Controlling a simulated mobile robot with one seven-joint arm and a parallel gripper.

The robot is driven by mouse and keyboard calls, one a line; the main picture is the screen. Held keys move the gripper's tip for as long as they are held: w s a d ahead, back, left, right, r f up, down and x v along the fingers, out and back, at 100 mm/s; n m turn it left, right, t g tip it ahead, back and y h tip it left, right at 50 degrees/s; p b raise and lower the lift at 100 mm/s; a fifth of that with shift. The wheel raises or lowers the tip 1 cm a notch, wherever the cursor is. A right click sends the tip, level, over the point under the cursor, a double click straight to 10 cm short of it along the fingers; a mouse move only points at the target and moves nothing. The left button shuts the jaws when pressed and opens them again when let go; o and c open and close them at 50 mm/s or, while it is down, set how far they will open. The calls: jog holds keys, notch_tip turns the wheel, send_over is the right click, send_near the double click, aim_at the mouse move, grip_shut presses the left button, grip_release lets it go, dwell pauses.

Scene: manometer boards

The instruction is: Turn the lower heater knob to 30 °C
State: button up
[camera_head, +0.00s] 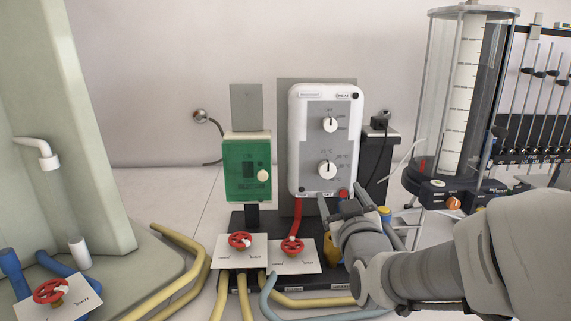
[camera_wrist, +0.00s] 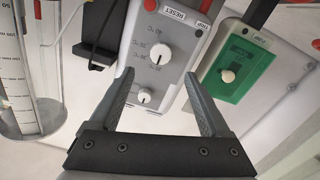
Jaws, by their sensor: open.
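The white heater box (camera_head: 299,140) stands upright in the head view, with two round white knobs on a grey panel. The lower knob (camera_head: 326,169) has temperature marks around it; its dark pointer line looks roughly upward, and the exact setting is too small to read. The upper knob (camera_head: 330,124) sits above it. In the wrist view the box is seen inverted, with the lower knob (camera_wrist: 160,54) farther from my gripper and the upper knob (camera_wrist: 144,95) between the fingers in the picture. My gripper (camera_head: 341,198) is open and empty, low in front of the box, apparently apart from both knobs.
A green box (camera_head: 247,180) with a pale knob stands left of the heater. Red valve wheels (camera_head: 240,241) and (camera_head: 292,247) sit on white plates below, among hoses. A clear cylinder (camera_head: 462,90) stands at the right. A red hose (camera_head: 297,216) leaves the heater's underside.

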aim_at(329, 173)
jog(key=p, duration=0.1)
jog(key=w+p, duration=0.1)
jog(key=shift+r+p, duration=0.2)
jog(key=shift+p, duration=0.15)
jog(key=p, duration=0.3)
jog(key=shift+w+p, duration=0.25)
jog(key=shift+p, duration=0.1)
jog(key=w, duration=0.8)
jog(key=shift+w+f, duration=0.25)
jog(key=shift+w, duration=0.1)
grip_shut()
